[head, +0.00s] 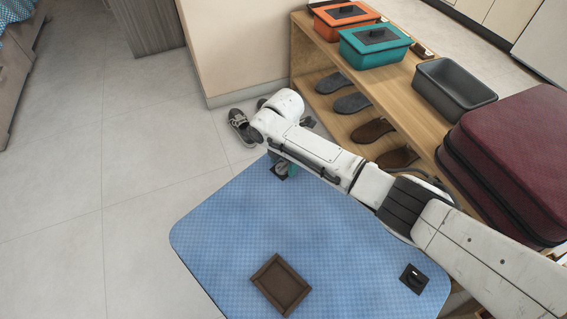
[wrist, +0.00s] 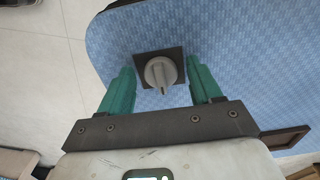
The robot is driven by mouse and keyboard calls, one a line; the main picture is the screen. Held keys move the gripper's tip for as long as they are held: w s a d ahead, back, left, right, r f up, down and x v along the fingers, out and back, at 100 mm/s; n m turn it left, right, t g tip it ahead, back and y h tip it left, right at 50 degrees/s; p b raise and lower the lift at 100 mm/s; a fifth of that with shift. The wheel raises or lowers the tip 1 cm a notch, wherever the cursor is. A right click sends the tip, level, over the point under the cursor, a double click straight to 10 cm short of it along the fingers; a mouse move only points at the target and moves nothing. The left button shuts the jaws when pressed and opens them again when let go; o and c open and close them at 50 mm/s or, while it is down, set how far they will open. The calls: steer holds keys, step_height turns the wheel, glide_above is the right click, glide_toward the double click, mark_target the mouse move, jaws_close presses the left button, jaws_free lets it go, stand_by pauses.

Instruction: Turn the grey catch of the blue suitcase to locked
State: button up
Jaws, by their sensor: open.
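The blue suitcase (head: 215,235) lies flat below my arm, and its blue patterned top also fills much of the wrist view (wrist: 250,60). The grey catch (wrist: 161,73) is a round knob with a raised ridge on a dark square plate; the ridge runs roughly up and down in the wrist view. My gripper (wrist: 160,75) is open, with one teal finger on either side of the catch. I cannot tell how close the fingers are to its surface. In the head view my arm hides most of the gripper and catch.
A dark catch (head: 413,279) and a brown rectangular frame (head: 281,284) are on the suitcase too. A wooden shelf (head: 432,113) with shoes, lidded boxes, a grey bin (head: 454,88) and a maroon suitcase (head: 515,160) stands at right. The floor at left is clear.

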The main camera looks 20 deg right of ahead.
steer(key=shift+c, duration=0.4)
steer(key=c, duration=0.9)
steer(key=shift+r+p, duration=0.15)
steer(key=shift+p, duration=0.25)
steer(key=m+p, duration=0.2)
steer(key=m, duration=0.1)
steer(key=shift+s+p, duration=0.1)
steer(key=shift+p, duration=0.2)
steer(key=m+p, duration=0.3)
steer(key=m, duration=0.2)
steer(key=shift+s, duration=0.15)
steer(key=m+p, duration=0.1)
steer(key=m, duration=0.4)
steer(key=shift+s+a+m+p, duration=0.1)
steer(key=shift+a+m+p, duration=0.05)
steer(key=shift+m+p, duration=0.2)
steer(key=shift+m, duration=2.05)
